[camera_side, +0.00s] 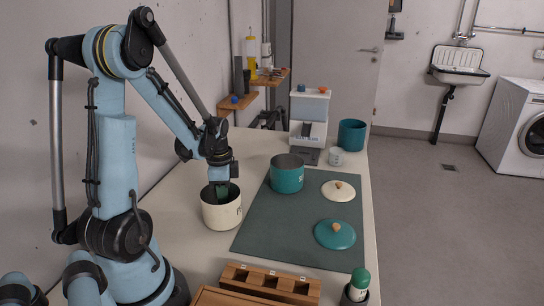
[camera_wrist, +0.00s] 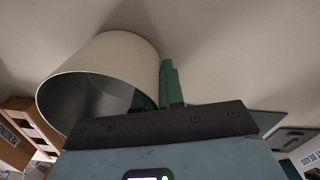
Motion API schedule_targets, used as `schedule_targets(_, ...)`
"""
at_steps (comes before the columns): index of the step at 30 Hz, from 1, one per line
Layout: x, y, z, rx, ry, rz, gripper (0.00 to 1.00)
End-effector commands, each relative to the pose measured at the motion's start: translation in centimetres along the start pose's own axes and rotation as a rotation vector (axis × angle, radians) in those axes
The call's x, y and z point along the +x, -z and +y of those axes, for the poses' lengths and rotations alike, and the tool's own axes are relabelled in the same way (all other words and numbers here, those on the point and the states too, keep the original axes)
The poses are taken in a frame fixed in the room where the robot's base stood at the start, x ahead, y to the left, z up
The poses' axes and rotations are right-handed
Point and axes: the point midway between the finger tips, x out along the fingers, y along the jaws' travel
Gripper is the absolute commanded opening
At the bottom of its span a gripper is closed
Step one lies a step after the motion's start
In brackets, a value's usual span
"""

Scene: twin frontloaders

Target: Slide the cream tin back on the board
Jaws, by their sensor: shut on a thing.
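The cream tin (camera_side: 221,213) is open-topped and upright on the pale table, just left of the dark green board (camera_side: 280,235). My gripper (camera_side: 222,191) comes down from above at the tin's rim. In the wrist view, its green fingers (camera_wrist: 155,92) straddle the wall of the tin (camera_wrist: 110,58), one inside and one outside, and are shut on it. The fingertips are partly hidden by the tin. I cannot tell whether the tin's base is lifted slightly.
On the board are a teal tin (camera_side: 287,177), a cream lid (camera_side: 339,191) and a teal lid (camera_side: 335,234). A wooden box (camera_side: 270,283) and a green-capped bottle (camera_side: 359,281) stand at the front. The board's near-left part is clear.

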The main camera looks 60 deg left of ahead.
Motion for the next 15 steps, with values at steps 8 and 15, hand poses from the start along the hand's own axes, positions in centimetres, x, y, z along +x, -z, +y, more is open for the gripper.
schedule_targets(8,0.0,-2.8,-0.9,-0.003,0.0,0.0,0.0)
schedule_targets(15,0.0,-4.1,-1.3,0.0,0.0,0.0,0.0)
